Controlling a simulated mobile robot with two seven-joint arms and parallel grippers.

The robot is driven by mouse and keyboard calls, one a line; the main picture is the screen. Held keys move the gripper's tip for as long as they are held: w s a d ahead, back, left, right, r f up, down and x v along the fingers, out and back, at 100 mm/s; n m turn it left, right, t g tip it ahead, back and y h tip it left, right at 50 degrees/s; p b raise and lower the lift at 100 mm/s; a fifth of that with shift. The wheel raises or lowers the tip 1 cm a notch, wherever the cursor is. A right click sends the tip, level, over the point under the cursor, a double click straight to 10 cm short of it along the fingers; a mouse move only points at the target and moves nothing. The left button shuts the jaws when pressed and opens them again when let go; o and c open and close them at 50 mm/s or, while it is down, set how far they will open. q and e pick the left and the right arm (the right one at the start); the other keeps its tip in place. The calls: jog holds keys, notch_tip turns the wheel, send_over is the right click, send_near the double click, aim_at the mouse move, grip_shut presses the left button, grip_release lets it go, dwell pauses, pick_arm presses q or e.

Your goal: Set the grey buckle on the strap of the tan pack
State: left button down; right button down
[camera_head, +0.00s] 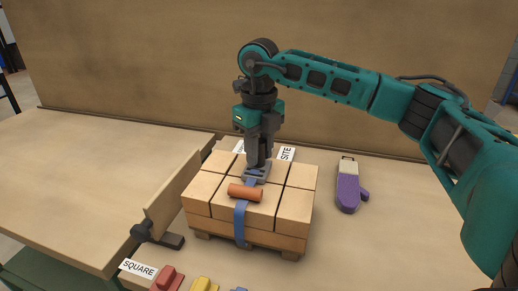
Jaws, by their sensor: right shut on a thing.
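The tan pack (202,207) is a block of several tan bricks on a low wooden pallet. A blue strap (240,219) runs over its top and down its front face. The grey buckle (256,174) is at the strap on top of the pack, toward the back. My right gripper (258,163) points straight down over the pack, shut on the buckle. Its fingers hide part of the buckle, and I cannot tell whether the buckle rests fully on the strap. My left gripper is not in view.
An orange-brown cylinder (245,192) lies across the strap in front of the buckle. A purple mitt-shaped object (348,190) lies right of the pack. An upright board (172,192) stands left. Red (167,279) and yellow (203,285) pieces lie in front. The left table is clear.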

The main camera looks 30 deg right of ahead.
jog(key=shift+f, duration=0.15)
jog(key=c, duration=0.8)
grip_release()
notch_tip(320, 180, up, 12)
jog(key=shift+r, duration=0.25)
